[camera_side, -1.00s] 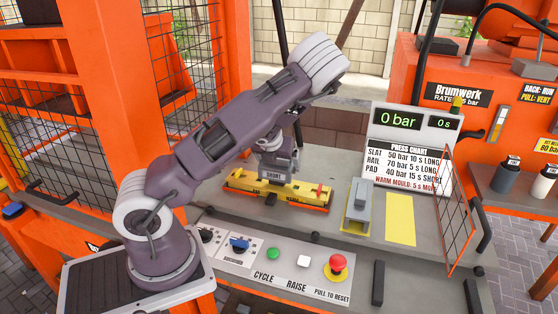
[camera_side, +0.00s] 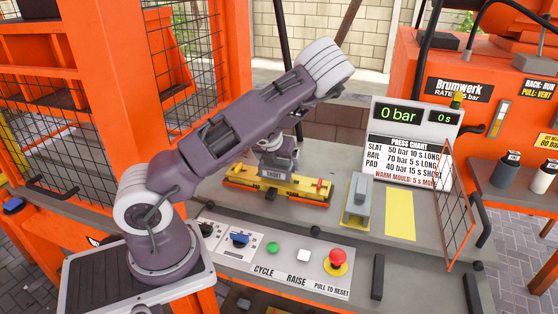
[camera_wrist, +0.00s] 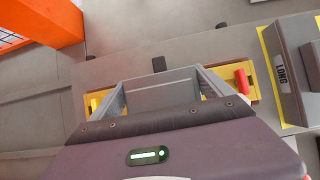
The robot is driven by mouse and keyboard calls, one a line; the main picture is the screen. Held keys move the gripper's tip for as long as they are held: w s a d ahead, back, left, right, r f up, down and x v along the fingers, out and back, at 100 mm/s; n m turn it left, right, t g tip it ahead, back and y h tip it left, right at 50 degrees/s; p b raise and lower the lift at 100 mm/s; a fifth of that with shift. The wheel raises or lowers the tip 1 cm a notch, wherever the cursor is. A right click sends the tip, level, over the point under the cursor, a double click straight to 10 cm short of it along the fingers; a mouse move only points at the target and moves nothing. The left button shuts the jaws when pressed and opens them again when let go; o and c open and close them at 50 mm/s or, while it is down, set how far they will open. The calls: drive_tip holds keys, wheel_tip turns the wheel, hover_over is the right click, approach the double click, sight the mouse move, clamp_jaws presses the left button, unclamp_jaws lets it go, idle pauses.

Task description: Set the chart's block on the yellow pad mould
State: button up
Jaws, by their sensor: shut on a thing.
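My gripper (camera_side: 277,163) is shut on a grey block marked SHORT (camera_side: 275,175). The same block (camera_wrist: 162,96) fills the space between my fingers in the wrist view. The block is at the middle of the yellow mould (camera_side: 309,187), upright and very low; I cannot tell whether it touches. Yellow ends of the mould (camera_wrist: 233,79) show on both sides of the block in the wrist view, with a red pin at the right end. The press chart (camera_side: 408,160) reads PAD 40 bar 15 s SHORT.
A grey block marked LONG (camera_wrist: 283,73) stands on the bench to the right, also in the side view (camera_side: 357,203). A bare yellow patch (camera_side: 400,215) lies beyond it. The control panel (camera_side: 285,262) with green, white and red buttons is in front. An orange mesh guard (camera_side: 458,205) stands at right.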

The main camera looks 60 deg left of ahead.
drive_tip(key=shift+f, duration=0.8)
drive_tip(key=o, duration=1.8)
drive_tip(key=shift+r, duration=3.5)
